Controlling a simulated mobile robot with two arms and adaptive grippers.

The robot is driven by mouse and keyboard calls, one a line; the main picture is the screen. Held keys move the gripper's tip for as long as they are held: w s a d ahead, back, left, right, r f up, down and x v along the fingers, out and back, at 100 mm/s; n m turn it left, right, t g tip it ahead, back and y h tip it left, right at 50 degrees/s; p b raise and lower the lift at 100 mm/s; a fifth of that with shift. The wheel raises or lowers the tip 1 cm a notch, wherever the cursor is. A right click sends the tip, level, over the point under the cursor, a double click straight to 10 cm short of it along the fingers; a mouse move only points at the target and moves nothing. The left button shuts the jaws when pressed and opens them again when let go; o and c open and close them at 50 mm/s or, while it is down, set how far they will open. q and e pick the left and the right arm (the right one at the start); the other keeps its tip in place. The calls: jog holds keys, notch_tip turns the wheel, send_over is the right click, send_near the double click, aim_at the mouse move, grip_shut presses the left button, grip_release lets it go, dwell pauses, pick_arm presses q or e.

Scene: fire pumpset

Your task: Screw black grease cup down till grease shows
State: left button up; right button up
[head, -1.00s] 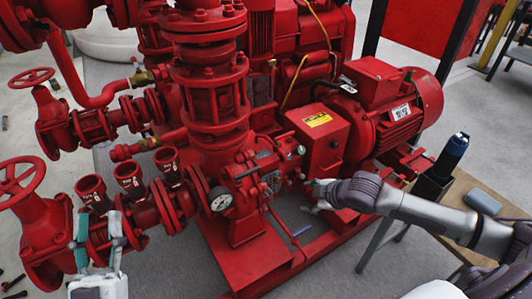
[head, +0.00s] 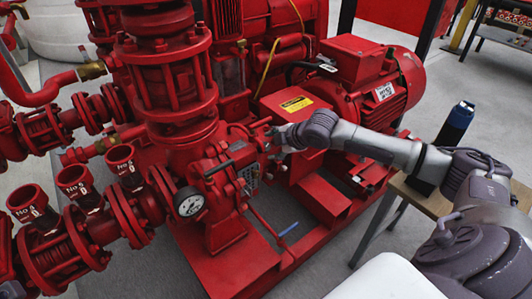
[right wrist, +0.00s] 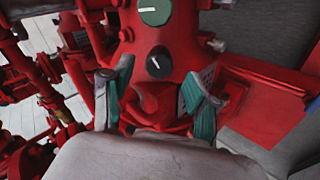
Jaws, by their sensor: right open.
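The black grease cup (right wrist: 159,62) is a round black cap with a white mark, on the red pump housing in the right wrist view. A green round cap (right wrist: 154,11) with a white mark sits above it in that view. My right gripper (right wrist: 158,92) is open, its teal-padded fingers on either side of the housing just below the black cup. No contact with the cup is visible. In the head view my right gripper (head: 281,138) reaches the housing from the right, and its fingers are partly hidden. I cannot make out grease. My left gripper is out of view.
The pressure gauge (head: 190,203) and red flanged pipes stand left of the housing. A red cover with a yellow label (head: 296,104) and the red motor (head: 375,85) are behind my right wrist. A dark blue bottle (head: 457,123) stands at right. Grey floor shows around.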

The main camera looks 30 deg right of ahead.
aim_at(267, 147)
jog(key=b+x, duration=0.1)
jog(key=x, duration=0.3)
jog(key=shift+w, duration=0.1)
jog(key=shift+c, duration=0.3)
grip_shut()
